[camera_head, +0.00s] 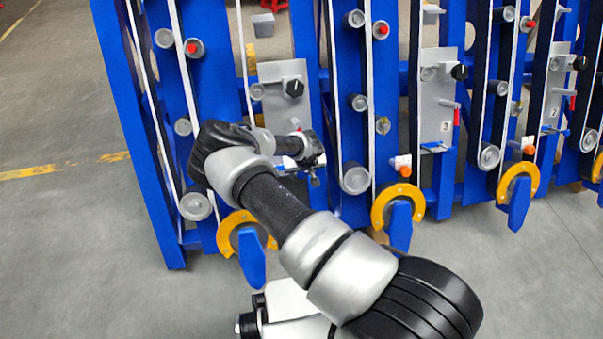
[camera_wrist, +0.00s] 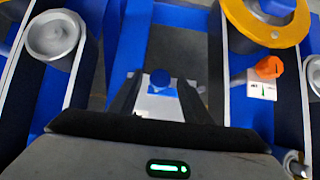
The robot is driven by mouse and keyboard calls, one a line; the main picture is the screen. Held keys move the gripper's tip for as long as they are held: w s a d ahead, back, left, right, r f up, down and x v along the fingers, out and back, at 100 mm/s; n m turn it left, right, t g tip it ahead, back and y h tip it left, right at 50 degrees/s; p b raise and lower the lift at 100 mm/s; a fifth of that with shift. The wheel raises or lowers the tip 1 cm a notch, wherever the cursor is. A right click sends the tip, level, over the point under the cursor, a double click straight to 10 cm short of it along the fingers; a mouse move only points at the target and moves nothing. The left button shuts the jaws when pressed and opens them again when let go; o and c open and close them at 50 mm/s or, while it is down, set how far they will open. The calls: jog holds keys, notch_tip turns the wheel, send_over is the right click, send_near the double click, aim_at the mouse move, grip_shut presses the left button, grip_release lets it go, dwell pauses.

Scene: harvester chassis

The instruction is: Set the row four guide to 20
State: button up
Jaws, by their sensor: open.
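The leftmost grey plate (camera_head: 272,72) carries a black knob (camera_head: 294,88); its lower part and any number on it are hidden behind my arm. My gripper (camera_head: 310,172) is at the lower end of this plate. In the wrist view my gripper (camera_wrist: 160,88) is open, with a dark finger on each side of a small blue knob (camera_wrist: 160,77). The knob sits in line with the gap, above a white surface (camera_wrist: 158,106). I cannot tell whether the fingers touch it. No scale reading is legible.
Plates marked 3 (camera_head: 437,100) and 2 (camera_head: 553,95) stand to the right on the blue frame. Yellow rings (camera_head: 378,209) and an orange switch (camera_head: 403,162) sit low on the frame. Grey rollers (camera_head: 356,178) flank the plate. The floor (camera_head: 80,240) at left is clear.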

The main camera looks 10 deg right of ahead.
grip_shut()
jog(key=shift+a+f+b, duration=0.15)
jog(key=shift+a+b, duration=0.2)
jog(key=shift+b, duration=0.35)
jog(key=shift+a+r, duration=0.2)
grip_release()
jog(key=p+v, duration=0.3)
jog(key=v, duration=1.4)
jog(key=shift+r, duration=0.25)
